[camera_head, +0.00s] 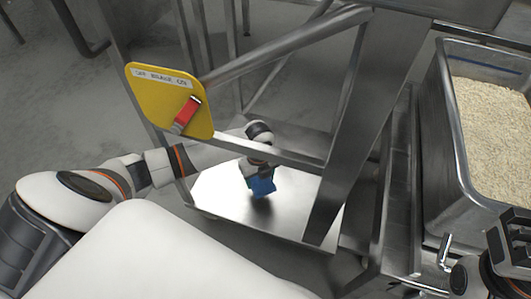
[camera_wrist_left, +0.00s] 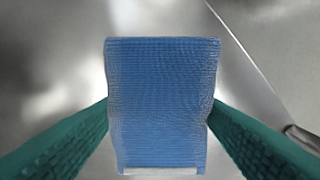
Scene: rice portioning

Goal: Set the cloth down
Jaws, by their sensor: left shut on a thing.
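The blue cloth (camera_head: 263,187) is a small folded, ribbed pad. My left gripper (camera_head: 259,174) reaches in under the metal frame and is shut on it over a bright steel shelf (camera_head: 225,190). In the left wrist view the cloth (camera_wrist_left: 162,95) stands between two green fingers, one pressed on each side. Bare steel shows behind it. I cannot tell whether the cloth's lower edge touches the shelf. My right gripper (camera_head: 508,248) is partly in view at the lower right, dark, and its fingers are not clear.
A steel bin (camera_head: 455,165) of rice stands at the right. A yellow sign plate (camera_head: 150,97) with a red switch or tag (camera_head: 187,113) sits just above my left arm. A slanted steel post (camera_head: 345,125) and rails close in the shelf. The shelf around the cloth is clear.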

